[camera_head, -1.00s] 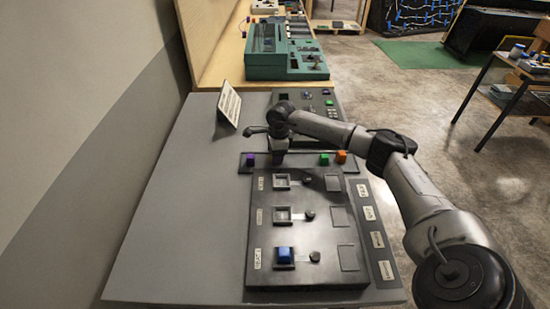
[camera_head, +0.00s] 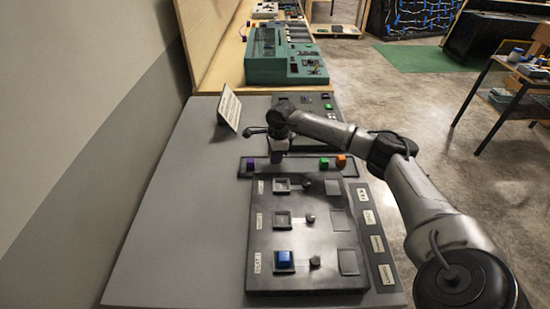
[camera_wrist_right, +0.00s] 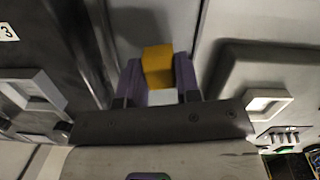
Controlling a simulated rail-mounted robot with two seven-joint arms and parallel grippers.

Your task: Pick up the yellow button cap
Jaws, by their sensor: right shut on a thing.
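The yellow button cap (camera_wrist_right: 157,66) shows in the right wrist view, between the two purple-grey fingers of my right gripper (camera_wrist_right: 158,78). The gripper is shut on it. In the head view my right gripper (camera_head: 279,158) points down over the dark cap rail at the back of the console, and it hides the yellow cap there. I cannot tell whether the cap touches the rail. My left gripper is in neither view.
A purple cap (camera_head: 250,164) sits left of the gripper on the rail; a green cap (camera_head: 324,163) and an orange cap (camera_head: 341,160) sit right. The console panel (camera_head: 313,240) holds a blue button (camera_head: 284,259) and empty square sockets. A white sign (camera_head: 229,108) stands behind left.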

